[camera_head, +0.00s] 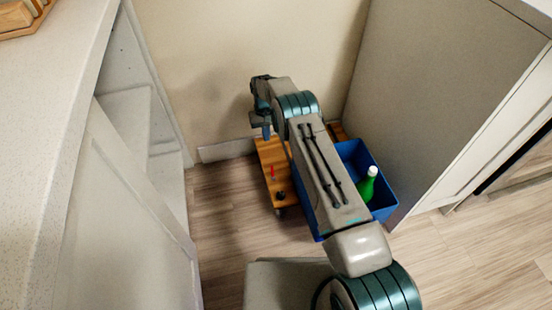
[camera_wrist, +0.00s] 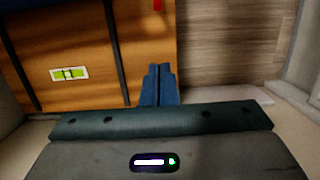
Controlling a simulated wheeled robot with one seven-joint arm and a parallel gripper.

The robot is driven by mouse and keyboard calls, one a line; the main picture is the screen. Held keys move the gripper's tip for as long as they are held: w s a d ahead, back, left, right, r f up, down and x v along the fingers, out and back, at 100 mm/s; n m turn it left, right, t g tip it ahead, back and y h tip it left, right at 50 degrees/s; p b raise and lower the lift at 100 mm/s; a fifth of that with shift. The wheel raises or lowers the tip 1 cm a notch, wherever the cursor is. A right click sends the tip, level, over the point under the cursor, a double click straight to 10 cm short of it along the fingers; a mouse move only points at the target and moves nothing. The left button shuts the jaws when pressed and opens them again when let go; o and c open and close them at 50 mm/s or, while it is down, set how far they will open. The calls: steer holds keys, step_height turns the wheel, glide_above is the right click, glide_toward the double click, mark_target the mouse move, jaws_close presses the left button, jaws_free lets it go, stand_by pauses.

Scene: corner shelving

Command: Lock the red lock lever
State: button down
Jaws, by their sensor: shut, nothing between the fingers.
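The red lock lever (camera_head: 272,172) stands out from the wooden board (camera_head: 267,153) of a low cart near the wall. In the wrist view a red piece (camera_wrist: 157,4), likely the same lever, shows only at the top edge, mostly out of frame. My gripper (camera_head: 266,133) is at the far end of the board in the head view, beyond the lever and apart from it. In the wrist view its blue fingers (camera_wrist: 160,70) are together and empty, over the board's edge. Whether they touch the board I cannot tell.
A blue crate (camera_head: 377,202) with a green bottle (camera_head: 369,184) stands right of the board, partly behind my arm. A dark knob (camera_head: 281,195) sits near the lever. A small green-and-white label (camera_wrist: 69,73) is on the wood. Walls and cabinets close in; wood floor (camera_head: 225,205) is free at left.

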mark_target(272, 173)
steer(key=shift+f, duration=1)
steer(key=f+b, duration=0.1)
steer(key=f, duration=0.2)
steer(key=s+f+b, duration=0.1)
steer(key=f, duration=0.2)
steer(key=f+b, duration=0.1)
steer(key=f, duration=0.3)
steer(key=shift+s+d, duration=0.25)
steer(key=shift+s, duration=0.15)
steer(key=shift+s+d+r, duration=0.1)
steer(key=shift+s+r, duration=0.3)
steer(key=shift+r, duration=0.1)
steer(key=shift+s+d+r, duration=0.2)
steer(key=shift+s+r, duration=0.15)
steer(key=shift+s, duration=0.3)
steer(key=shift+s+d+r, duration=0.15)
steer(key=shift+s+r, duration=0.15)
steer(key=shift+s, duration=0.3)
steer(key=shift+d, duration=0.1)
